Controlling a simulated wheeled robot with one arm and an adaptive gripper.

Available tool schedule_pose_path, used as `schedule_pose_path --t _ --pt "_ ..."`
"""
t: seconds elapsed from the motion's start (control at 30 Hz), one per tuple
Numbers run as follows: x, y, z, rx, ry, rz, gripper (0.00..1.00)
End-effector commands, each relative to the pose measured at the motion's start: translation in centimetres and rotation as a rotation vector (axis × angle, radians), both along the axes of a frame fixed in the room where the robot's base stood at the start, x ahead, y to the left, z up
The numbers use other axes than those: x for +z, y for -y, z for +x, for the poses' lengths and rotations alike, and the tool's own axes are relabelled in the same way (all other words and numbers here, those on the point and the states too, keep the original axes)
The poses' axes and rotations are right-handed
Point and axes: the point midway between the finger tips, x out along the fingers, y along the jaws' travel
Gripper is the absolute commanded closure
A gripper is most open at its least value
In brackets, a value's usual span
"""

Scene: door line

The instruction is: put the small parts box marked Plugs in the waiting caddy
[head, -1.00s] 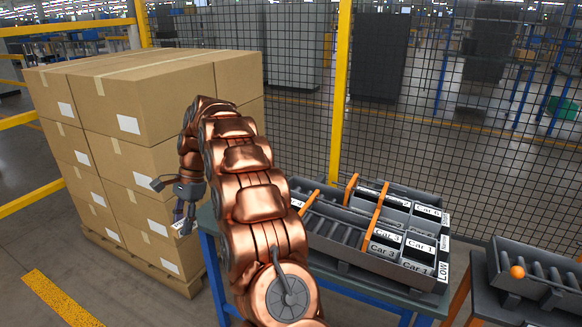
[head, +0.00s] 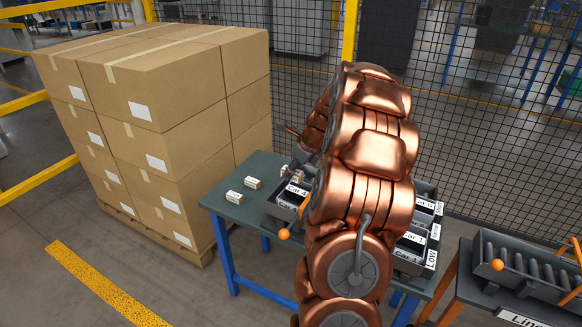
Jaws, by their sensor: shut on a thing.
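My gripper (head: 300,160) is partly hidden behind my own copper arm, over the back of the work table. It is shut on a small parts box, which I can barely make out; its marking cannot be read. Small cream boxes lie on the table's left part: one (head: 234,197) near the front, one (head: 253,183) behind it, and pale box shapes (head: 286,172) close to my gripper. A dark caddy marked Car 4 (head: 287,208) stands just in front of my gripper. I cannot tell which caddy is waiting.
The green table top (head: 262,166) is bare around the small boxes. An orange-knobbed lever (head: 284,234) stands at the Car 4 caddy. Stacked cartons (head: 160,130) rise at the left. A second roller rack (head: 510,262) is at the right, and a mesh fence runs behind.

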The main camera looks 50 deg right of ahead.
Motion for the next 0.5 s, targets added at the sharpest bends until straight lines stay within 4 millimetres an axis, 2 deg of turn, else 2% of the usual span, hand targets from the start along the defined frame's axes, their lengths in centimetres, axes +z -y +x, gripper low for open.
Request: schedule_pose_path --t 0.5 --pt "-2.9 0.0 0.1 0.004 0.0 -0.001 1.0"
